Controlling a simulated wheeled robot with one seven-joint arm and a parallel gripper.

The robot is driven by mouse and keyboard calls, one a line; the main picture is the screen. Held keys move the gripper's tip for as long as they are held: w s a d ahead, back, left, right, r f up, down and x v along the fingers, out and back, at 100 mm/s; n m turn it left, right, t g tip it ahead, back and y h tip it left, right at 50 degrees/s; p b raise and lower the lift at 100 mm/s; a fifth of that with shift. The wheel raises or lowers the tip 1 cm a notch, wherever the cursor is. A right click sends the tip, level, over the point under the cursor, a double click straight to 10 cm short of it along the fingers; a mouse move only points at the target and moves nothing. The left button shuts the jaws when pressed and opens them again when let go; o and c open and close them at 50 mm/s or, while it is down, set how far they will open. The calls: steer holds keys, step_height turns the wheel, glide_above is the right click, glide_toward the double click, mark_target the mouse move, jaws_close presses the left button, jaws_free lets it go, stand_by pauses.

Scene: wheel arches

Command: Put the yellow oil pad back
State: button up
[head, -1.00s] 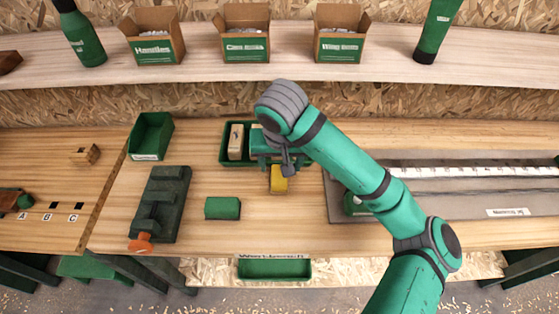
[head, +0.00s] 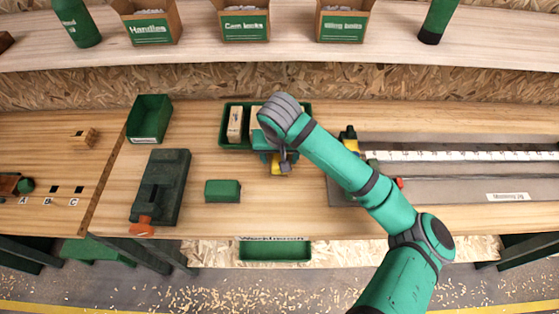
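I cannot tell whether the fingers are open or shut on the pad. The tray holds a pale wooden block (head: 235,124) in its left part. My arm and gripper hide much of the tray's right part.
A green block (head: 222,191) lies front left of my gripper, beside a dark green fixture (head: 160,188) with an orange knob. An empty-looking green bin (head: 149,119) stands at the back left. A grey measuring jig (head: 450,170) and a yellow-black object (head: 349,138) are to the right.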

steer(key=shift+w+f, duration=0.15)
steer(key=shift+f, duration=0.3)
steer(key=c, duration=1.3)
steer(key=shift+o, duration=0.2)
steer(key=shift+r, duration=0.15)
